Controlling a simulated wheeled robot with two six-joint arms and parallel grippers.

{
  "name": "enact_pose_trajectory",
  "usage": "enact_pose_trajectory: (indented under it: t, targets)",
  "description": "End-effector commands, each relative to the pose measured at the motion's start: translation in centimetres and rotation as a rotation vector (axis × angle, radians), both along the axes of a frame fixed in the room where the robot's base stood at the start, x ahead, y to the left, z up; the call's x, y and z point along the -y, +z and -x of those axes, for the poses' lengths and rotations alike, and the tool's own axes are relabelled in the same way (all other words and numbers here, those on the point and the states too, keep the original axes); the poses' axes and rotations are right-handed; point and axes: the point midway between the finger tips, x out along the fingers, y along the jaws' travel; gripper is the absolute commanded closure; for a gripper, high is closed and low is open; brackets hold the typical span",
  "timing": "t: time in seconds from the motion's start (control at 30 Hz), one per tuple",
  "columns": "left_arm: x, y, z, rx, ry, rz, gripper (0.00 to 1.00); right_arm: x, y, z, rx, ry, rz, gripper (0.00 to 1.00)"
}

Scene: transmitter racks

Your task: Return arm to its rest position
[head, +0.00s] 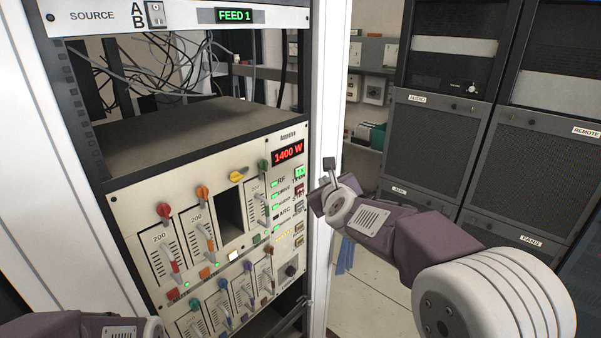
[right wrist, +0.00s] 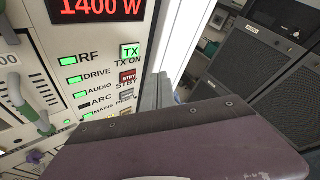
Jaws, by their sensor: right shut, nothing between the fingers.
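My right gripper (head: 322,187) is shut and empty. In the head view it is in front of the rack's right edge, just right of the transmitter panel's button column. My right arm reaches in from the lower right. In the right wrist view my purple wrist housing covers the lower middle and hides part of the panel. The transmitter panel (head: 147,202) shows a red 1400 W display (head: 288,152). Its green TX ON button (head: 299,171) is lit and also shows in the right wrist view (right wrist: 130,51). Part of my left arm shows at the lower left; its gripper is out of view.
Above the panel is an empty shelf (head: 180,130) with loose cables behind. A FEED 1 display (head: 234,16) tops the rack. One slot (head: 230,218) is dark and empty. Dark cabinets (head: 440,140) stand at the right, with bare floor (head: 370,300) between.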

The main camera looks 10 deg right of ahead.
Motion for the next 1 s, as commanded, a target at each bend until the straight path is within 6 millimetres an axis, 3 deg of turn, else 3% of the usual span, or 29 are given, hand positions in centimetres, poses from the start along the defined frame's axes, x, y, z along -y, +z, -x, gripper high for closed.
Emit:
enact_pose_trajectory:
  t: [0.07,0.13,0.17,0.2,0.27,0.4,0.47,0.5,0.6,0.7,0.77,0.9,1.0]
  targets:
    - [0.0,-0.5,0.0,0.000,0.000,0.000,0.66,0.1,-0.5,0.0,0.000,-0.001,0.000,1.00]
    - [0.0,-2.5,0.0,0.001,0.000,0.000,0.66,0.5,-2.3,0.1,0.005,-0.009,0.000,1.00]
    - [0.0,-3.9,0.0,0.001,0.000,0.000,0.66,0.8,-4.0,0.3,-0.004,-0.015,0.001,1.00]
    - [0.0,-5.5,0.0,0.000,0.000,0.000,0.66,1.1,-7.1,1.1,-0.037,-0.010,0.024,1.00]
    - [0.0,-7.0,0.0,-0.001,0.000,0.000,0.66,0.9,-11.8,2.8,-0.129,0.052,0.110,1.00]
    - [0.0,-9.5,0.0,0.000,0.000,0.000,0.66,-0.6,-23.1,8.7,-0.402,0.402,0.542,1.00]
    - [0.0,-10.2,0.0,0.000,0.000,0.000,0.66,-1.1,-27.5,12.2,-0.509,0.610,0.747,1.00]
    - [0.0,-10.6,0.0,0.000,0.000,0.000,0.66,-1.2,-30.2,14.7,-0.572,0.772,0.885,1.00]
    - [0.0,-11.0,0.0,0.000,0.000,0.000,0.66,-1.2,-35.3,21.8,-0.666,1.252,1.223,1.00]
    - [0.0,-10.5,0.0,0.000,0.000,0.000,0.66,-0.7,-37.4,27.4,-0.643,1.703,1.466,1.00]
    - [0.0,-10.5,0.0,0.000,0.000,0.000,0.66,-0.4,-38.0,29.3,-0.592,1.903,1.563,1.00]
    - [0.0,-10.5,0.0,0.000,0.000,0.000,0.66,-0.2,-38.1,30.5,-0.477,2.123,1.684,1.00]
    - [0.0,-10.5,0.0,0.000,0.000,0.000,0.66,-0.2,-38.1,30.4,-0.447,2.152,1.714,1.00]
